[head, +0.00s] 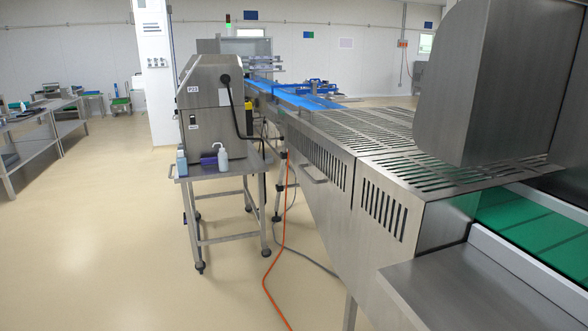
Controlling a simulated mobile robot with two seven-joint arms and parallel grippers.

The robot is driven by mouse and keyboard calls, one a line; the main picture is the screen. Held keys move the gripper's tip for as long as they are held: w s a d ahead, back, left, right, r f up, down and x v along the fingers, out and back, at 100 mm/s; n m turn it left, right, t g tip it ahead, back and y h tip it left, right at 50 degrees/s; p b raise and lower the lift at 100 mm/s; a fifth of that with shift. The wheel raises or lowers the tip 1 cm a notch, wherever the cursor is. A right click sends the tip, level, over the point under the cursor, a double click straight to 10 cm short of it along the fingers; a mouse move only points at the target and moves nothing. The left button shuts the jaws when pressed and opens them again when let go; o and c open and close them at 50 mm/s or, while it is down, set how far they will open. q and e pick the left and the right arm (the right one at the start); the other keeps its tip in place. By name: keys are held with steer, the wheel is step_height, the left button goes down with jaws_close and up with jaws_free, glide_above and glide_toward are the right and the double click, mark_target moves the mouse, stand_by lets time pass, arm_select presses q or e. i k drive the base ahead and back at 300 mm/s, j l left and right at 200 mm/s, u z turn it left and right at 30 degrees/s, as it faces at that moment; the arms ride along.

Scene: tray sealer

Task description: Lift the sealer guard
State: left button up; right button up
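A long stainless steel machine runs from the right foreground toward the back. Its slotted cover (372,132) lies flat, with slotted side panels below it. A small protruding steel piece like a handle (313,175) sits on the near side panel. A large steel hood (490,85) stands over the machine at the upper right, its right part cut off by the frame. I cannot tell for certain which of these parts is the sealer guard. Neither of my grippers is in view.
A green belt (525,225) runs beneath the hood beside a steel ledge (470,292). A steel cart (222,175) carries a boxy machine (212,105) and a white bottle (222,160). An orange cable (272,270) crosses the floor. Open floor lies at left, before a bench (40,125).

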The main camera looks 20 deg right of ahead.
mark_target(314, 125)
steer(key=i+j+z, duration=0.1)
steer(key=i, duration=1.05)
steer(key=i+j+z, duration=0.1)
steer(key=i+z, duration=0.3)
steer(key=i+j+z, duration=0.25)
steer(key=i+z, duration=0.15)
steer(key=i+j+z, duration=0.3)
steer(key=z, duration=0.15)
steer(key=i+j+z, duration=0.5)
steer(key=j+z, duration=0.35)
steer(key=i+l+z, duration=0.2)
steer(key=i+l, duration=0.05)
steer(key=i, duration=0.05)
